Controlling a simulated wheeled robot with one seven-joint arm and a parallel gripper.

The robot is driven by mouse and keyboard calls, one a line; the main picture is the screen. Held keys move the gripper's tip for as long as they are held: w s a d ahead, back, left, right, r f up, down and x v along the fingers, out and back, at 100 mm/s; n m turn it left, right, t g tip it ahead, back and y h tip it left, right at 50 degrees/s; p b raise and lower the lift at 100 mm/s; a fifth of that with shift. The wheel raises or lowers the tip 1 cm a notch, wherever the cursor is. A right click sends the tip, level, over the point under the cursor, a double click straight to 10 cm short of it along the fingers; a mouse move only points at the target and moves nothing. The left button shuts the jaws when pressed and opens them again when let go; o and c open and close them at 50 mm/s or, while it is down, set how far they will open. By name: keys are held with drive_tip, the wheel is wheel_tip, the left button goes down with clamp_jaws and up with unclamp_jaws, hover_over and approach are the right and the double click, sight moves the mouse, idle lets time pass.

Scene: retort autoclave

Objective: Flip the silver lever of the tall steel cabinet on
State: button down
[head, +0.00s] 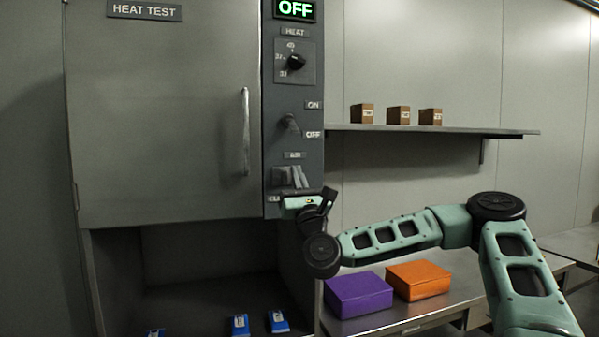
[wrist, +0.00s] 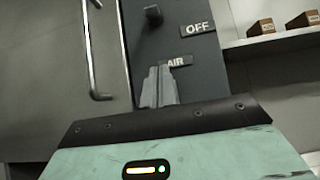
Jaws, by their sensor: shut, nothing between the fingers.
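The lever (head: 290,124) is on the dark side panel, between the ON and OFF labels. It looks small and dark grey here; its exact tilt is hard to tell. In the wrist view the lever (wrist: 153,15) shows at the top edge, left of the OFF label. My gripper (head: 291,174) is shut and empty, below the lever, in front of the panel near the AIR label. Its fingers (wrist: 158,75) point up toward the panel and partly hide the AIR control.
A heat knob (head: 296,62) sits above the lever. The long door handle (head: 245,132) stands out left of the panel. A shelf (head: 500,132) with small brown boxes is at the right. Purple (head: 358,295) and orange (head: 419,280) boxes lie on the bench below my arm.

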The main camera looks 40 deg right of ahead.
sight(292, 125)
drive_tip(key=p+x, duration=0.2)
drive_tip(key=x, duration=0.4)
drive_tip(key=shift+s+r+p, duration=0.1)
drive_tip(key=shift+r+p, duration=0.15)
drive_tip(key=shift+p, duration=0.15)
drive_tip(key=r+p, duration=0.1)
drive_tip(key=s+r+p, duration=0.1)
drive_tip(key=r, duration=0.1)
drive_tip(key=shift+a, duration=0.15)
drive_tip(key=shift+s+r+p, duration=0.15)
drive_tip(key=shift+r+p, duration=0.05)
drive_tip(key=shift+p, duration=0.15)
